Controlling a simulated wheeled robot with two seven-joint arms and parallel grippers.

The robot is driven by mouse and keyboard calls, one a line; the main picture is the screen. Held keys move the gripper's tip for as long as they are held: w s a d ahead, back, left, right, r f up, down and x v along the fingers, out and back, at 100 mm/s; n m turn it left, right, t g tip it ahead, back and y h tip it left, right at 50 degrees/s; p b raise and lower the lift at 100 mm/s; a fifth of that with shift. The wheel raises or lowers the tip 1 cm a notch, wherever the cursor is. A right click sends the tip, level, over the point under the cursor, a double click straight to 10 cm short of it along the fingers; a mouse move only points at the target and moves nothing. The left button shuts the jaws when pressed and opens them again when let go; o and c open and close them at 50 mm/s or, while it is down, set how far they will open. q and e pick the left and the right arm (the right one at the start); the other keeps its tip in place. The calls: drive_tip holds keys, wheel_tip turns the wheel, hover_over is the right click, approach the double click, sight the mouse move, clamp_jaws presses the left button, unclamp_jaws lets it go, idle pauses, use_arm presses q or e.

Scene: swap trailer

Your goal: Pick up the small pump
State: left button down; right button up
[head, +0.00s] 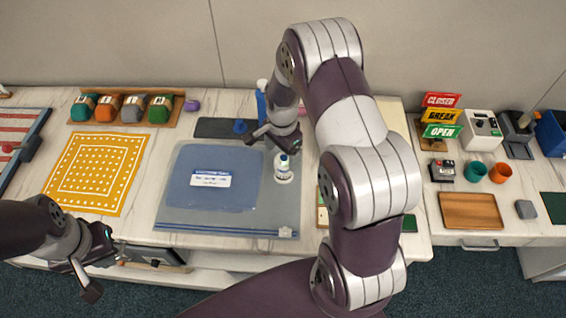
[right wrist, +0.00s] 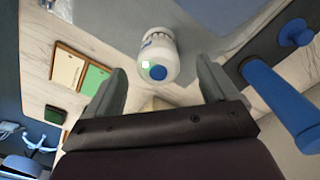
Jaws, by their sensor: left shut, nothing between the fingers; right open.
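No thing carries a plain pump shape. The likeliest is a small white bottle with a blue top (head: 284,169), standing on the grey mat. In the right wrist view the bottle (right wrist: 158,50) lies just beyond the gap between the fingertips, not gripped. My right gripper (head: 268,142) is open and empty, behind the bottle in the head view; in its wrist view both fingers (right wrist: 162,78) are spread. My left gripper (head: 103,268) is shut and empty at the lower left, by the front edge of the counter.
A blue translucent sheet with a label (head: 212,200) covers much of the grey mat (head: 180,222). A blue cylinder (right wrist: 283,105) and a blue knob (right wrist: 296,33) stand close to my right gripper. An orange dotted mat (head: 130,195) lies left. A wooden tray (head: 471,212) lies right.

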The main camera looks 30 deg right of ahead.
drive_tip(key=f+p, duration=0.1)
drive_tip(key=f, duration=0.4)
drive_tip(key=shift+s+d+p, duration=0.15)
drive_tip(key=shift+s+p, duration=0.05)
drive_tip(key=shift+p, duration=0.15)
drive_tip(key=shift+w+d+f, duration=0.1)
drive_tip(key=shift+w+f, duration=0.05)
drive_tip(key=shift+f, duration=0.2)
drive_tip(key=shift+r, duration=0.1)
drive_tip(key=c, duration=1.3)
